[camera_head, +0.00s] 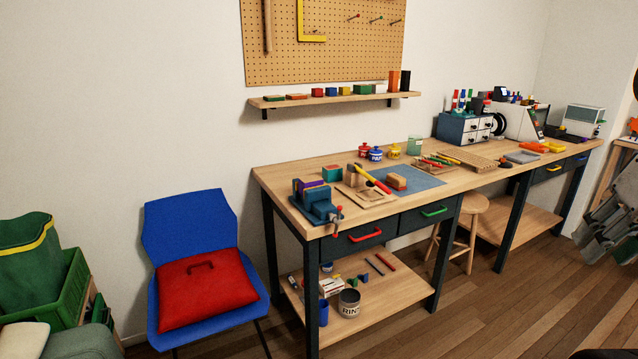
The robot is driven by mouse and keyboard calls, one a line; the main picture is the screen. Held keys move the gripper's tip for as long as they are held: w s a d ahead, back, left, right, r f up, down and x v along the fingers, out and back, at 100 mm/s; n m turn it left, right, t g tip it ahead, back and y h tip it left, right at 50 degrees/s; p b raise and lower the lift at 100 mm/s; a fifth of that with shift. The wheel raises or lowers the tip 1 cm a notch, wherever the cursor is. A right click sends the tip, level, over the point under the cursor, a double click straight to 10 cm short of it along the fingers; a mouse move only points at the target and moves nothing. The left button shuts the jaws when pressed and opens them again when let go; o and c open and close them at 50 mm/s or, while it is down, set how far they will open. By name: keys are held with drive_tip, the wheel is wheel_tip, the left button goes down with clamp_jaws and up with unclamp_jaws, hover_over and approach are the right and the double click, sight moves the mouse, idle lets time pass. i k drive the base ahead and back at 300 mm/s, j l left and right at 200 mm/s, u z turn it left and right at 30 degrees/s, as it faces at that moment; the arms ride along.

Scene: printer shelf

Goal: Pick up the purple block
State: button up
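A small purple block (310,185) shows at the near left end of the long wooden workbench (278,168). It sits at the top of the blue vise (318,207), apparently between its jaws; its lower part is hidden by the vise. I cannot tell from here whether the vise grips it.
A teal block (332,173) and a wooden piece with tools lie right of the vise. A blue chair (190,220) with a red cushion (205,290) stands left of the bench. A stool (472,204) is tucked under it. The wooden floor (430,325) in front is clear.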

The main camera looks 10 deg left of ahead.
sight(311, 181)
drive_tip(key=i+l+u, duration=0.1)
drive_tip(key=i+u, duration=0.3)
drive_tip(key=i+l+u, duration=0.35)
drive_tip(key=i, duration=0.25)
drive_tip(key=i+l+u, duration=0.4)
drive_tip(key=i, duration=0.1)
